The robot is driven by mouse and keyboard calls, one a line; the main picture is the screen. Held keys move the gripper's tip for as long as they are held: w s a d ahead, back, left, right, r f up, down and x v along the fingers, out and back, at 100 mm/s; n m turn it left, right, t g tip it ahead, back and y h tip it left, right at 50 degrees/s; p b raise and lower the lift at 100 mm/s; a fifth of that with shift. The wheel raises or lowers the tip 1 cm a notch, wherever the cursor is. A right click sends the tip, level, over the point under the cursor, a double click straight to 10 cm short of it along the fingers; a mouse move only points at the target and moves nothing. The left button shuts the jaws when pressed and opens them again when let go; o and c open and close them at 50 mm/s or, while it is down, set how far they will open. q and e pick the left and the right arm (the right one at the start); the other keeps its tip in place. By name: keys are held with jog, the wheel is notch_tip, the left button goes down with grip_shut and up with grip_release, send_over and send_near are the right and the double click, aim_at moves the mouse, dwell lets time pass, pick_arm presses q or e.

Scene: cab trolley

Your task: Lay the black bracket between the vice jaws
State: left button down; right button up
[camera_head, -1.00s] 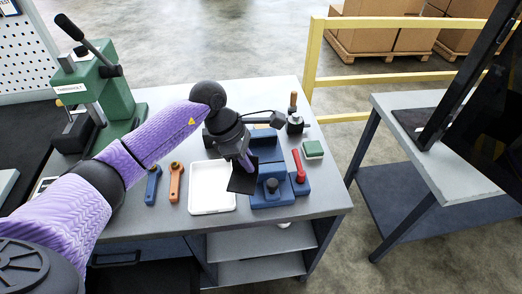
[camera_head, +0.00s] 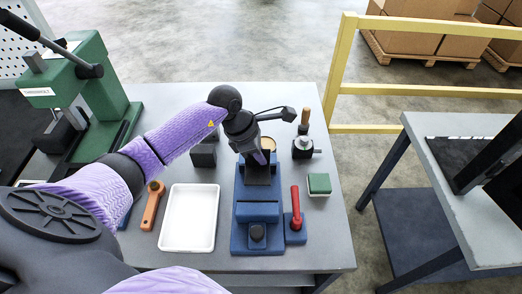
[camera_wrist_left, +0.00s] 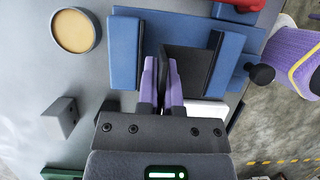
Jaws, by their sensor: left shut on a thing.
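The blue vice (camera_head: 257,211) stands near the bench's front edge. In the wrist view its two jaws show, one on the left (camera_wrist_left: 125,50) and one on the right (camera_wrist_left: 228,62), with a gap between them. My left gripper (camera_head: 262,158) is shut on the black bracket (camera_head: 258,176), above the rear part of the vice. In the wrist view the purple fingers (camera_wrist_left: 163,85) point into the gap, and the dark bracket (camera_wrist_left: 190,62) appears between the jaws, nearer the right one. I cannot tell whether it touches the vice. My right gripper is not in view.
A red handle (camera_head: 296,208), a green box (camera_head: 319,183) and a wooden-handled tool (camera_head: 303,142) are right.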

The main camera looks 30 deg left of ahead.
aim_at(260, 173)
pick_arm(q)
notch_tip(260, 173, down, 6)
jog(key=b, duration=0.4)
jog(key=shift+f, duration=0.15)
jog(key=shift+f+b, duration=0.4)
jog(key=shift+b, duration=0.15)
jog(key=shift+f, duration=0.25)
jog(key=c, duration=0.7)
grip_release()
jog(key=shift+s, duration=0.1)
